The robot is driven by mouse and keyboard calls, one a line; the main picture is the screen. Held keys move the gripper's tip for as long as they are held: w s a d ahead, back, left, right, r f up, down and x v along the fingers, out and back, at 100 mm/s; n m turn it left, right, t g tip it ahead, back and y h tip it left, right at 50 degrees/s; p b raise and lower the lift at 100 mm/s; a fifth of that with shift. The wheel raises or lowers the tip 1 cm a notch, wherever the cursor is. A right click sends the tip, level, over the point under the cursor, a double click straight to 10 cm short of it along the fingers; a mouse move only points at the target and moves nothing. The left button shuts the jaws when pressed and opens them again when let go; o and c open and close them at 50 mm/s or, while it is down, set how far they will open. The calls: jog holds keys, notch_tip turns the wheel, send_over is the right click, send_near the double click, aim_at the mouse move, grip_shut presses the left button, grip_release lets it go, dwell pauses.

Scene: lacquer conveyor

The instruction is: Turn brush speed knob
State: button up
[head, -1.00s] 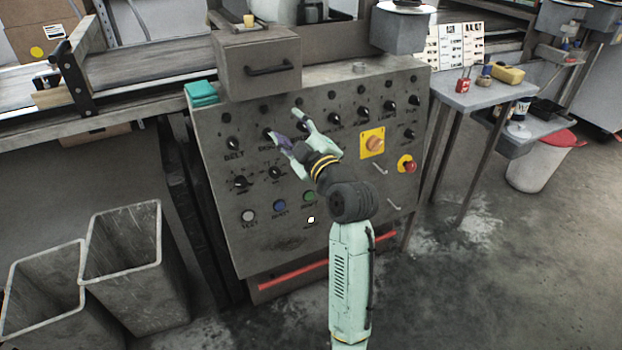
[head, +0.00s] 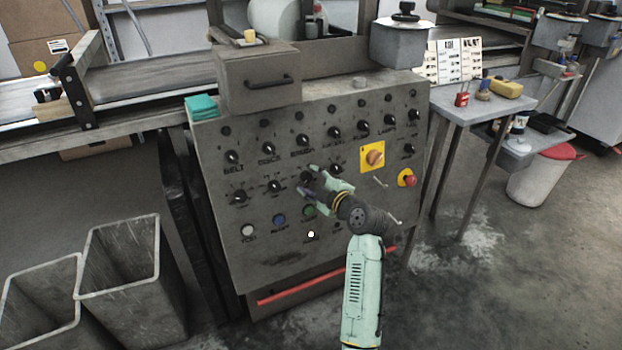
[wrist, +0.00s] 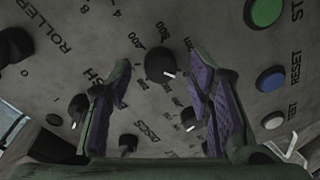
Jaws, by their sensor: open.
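The brush speed knob appears to be the round black knob (wrist: 160,65) in the wrist view, with a white pointer mark and a printed number scale around it. In the head view it is the dark knob (head: 306,177) in the second row, below the BRUSH label, partly hidden by my fingers. My gripper (head: 309,181) is open in front of the panel. In the wrist view its purple-padded fingers (wrist: 158,78) stand on either side of the knob, with a visible gap on each side. I cannot tell how far the fingertips are from the panel.
The sloped grey panel (head: 225,225) carries several other knobs nearby, including one (wrist: 190,120) close to the right finger. Green (head: 309,211), blue (head: 279,220) and white buttons sit below. A yellow-backed switch (head: 374,157) and a red stop button (head: 410,180) are to the right.

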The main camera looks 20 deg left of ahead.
jog(key=shift+w+a+f, duration=0.1)
jog(key=shift+w+a, duration=0.2)
jog(key=shift+a, duration=0.1)
grip_shut()
dwell(0.4)
